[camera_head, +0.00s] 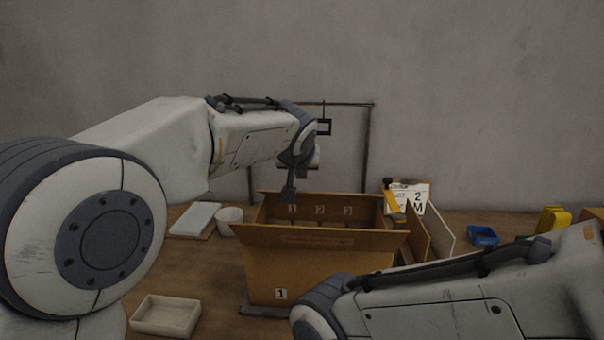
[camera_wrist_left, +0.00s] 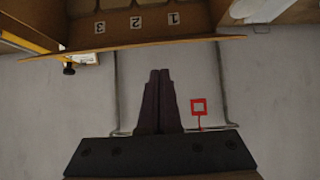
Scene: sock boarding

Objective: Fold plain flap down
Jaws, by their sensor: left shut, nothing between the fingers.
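An open brown cardboard box (camera_head: 262,270) stands on the table, with a label "1" low on its near face. Its near flap (camera_head: 290,238) slopes outward and carries a faint marking. The far wall inside bears labels 1, 2 and 3, which also show in the left wrist view. A far flap (camera_wrist_left: 200,42) shows there as a thin brown strip, almost edge-on. My left gripper (camera_head: 288,197) is shut and empty, pointing down by the box's far left part. In the left wrist view its fingers (camera_wrist_left: 160,74) are together, just short of that strip; I cannot tell whether they touch it.
A thin metal frame (camera_head: 369,150) with a small square marker (camera_wrist_left: 199,107) stands behind the box. A white cup (camera_head: 229,221) and white pad (camera_head: 195,218) are left, a shallow tray (camera_head: 166,314) front left. Upright panels (camera_head: 438,236) and a blue bin (camera_head: 482,236) are right.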

